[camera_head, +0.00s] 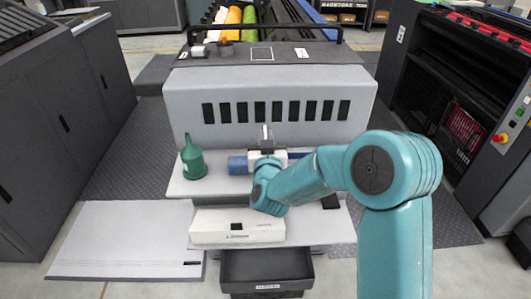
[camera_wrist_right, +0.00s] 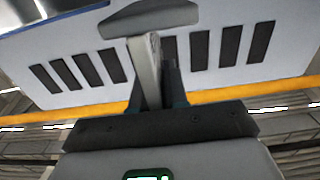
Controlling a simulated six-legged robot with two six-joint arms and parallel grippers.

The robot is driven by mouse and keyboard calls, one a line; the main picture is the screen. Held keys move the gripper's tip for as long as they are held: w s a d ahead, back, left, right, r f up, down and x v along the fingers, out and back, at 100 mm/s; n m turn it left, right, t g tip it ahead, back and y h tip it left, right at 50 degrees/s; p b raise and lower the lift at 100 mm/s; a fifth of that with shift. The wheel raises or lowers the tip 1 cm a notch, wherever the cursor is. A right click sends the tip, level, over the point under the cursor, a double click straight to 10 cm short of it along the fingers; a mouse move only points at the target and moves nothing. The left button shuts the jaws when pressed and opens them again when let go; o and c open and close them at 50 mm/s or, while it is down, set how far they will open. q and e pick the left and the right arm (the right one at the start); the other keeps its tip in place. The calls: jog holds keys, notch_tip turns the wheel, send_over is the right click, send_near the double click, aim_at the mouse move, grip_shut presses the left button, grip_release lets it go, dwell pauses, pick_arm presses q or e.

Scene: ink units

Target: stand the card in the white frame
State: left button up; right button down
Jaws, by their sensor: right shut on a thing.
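The white frame (camera_head: 262,54) is a thin square outline on the dark top of the grey machine, and nothing stands inside it. My right gripper (camera_head: 266,140) is in front of the machine's slotted face, below and nearer than the frame. It is shut on the card (camera_wrist_right: 148,65), a thin pale slab that rises between the fingers in the wrist view. In the head view only a small light piece of the card (camera_head: 265,131) shows at the fingertips. My left gripper is not in view.
A green funnel-shaped bottle (camera_head: 193,160) and a blue roll (camera_head: 237,164) are on the shelf. A white box (camera_head: 237,227) lies lower. A black rail (camera_head: 195,37) and small items stand behind and beside the frame.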

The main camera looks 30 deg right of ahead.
notch_tip(320, 180, down, 4)
jog(key=shift+w+f+b, duration=0.1)
jog(key=shift+f+b, duration=0.05)
jog(key=shift+b, duration=0.15)
jog(key=c, duration=1.1)
grip_release()
jog(key=shift+c, duration=0.2)
